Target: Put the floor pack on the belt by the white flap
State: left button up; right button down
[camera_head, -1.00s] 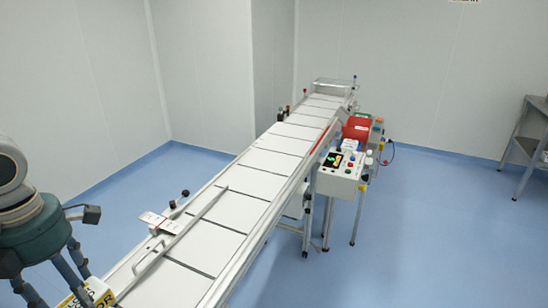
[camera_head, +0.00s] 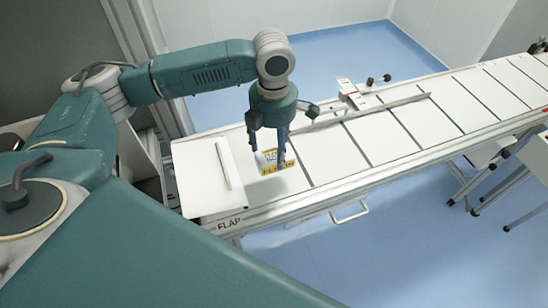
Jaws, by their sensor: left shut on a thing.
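The floor pack (camera_head: 270,161), white with a yellow printed band, is in the grasp of my left gripper (camera_head: 276,148), which points down over the near end of the belt. My left gripper is shut on it; the fingers hide part of the pack. I cannot tell whether the pack touches the belt. The white flap (camera_head: 207,182), a flat plate with a raised bar and FLAP lettering at its front edge, is just left of the pack. The white belt (camera_head: 385,136) with dark cross lines runs away to the right. My right gripper is not in view.
A thin guide rail (camera_head: 372,109) with a bracket (camera_head: 349,92) and a black-knobbed post runs along the belt's far side, just right of my gripper. A metal handle (camera_head: 350,213) sticks out from the near side. The belt farther right is clear.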

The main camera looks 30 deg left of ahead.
aim_at(274, 151)
pick_arm(q)
notch_tip(274, 151, down, 6)
jog(key=shift+f+p, duration=0.1)
jog(key=shift+p, duration=0.4)
jog(key=shift+f, duration=0.2)
jog(key=shift+f, duration=0.15)
jog(key=o, duration=1.3)
jog(key=shift+c, duration=0.2)
notch_tip(274, 151, up, 11)
jog(key=b, duration=0.3)
jog(key=shift+d, duration=0.1)
jog(key=shift+r, duration=0.7)
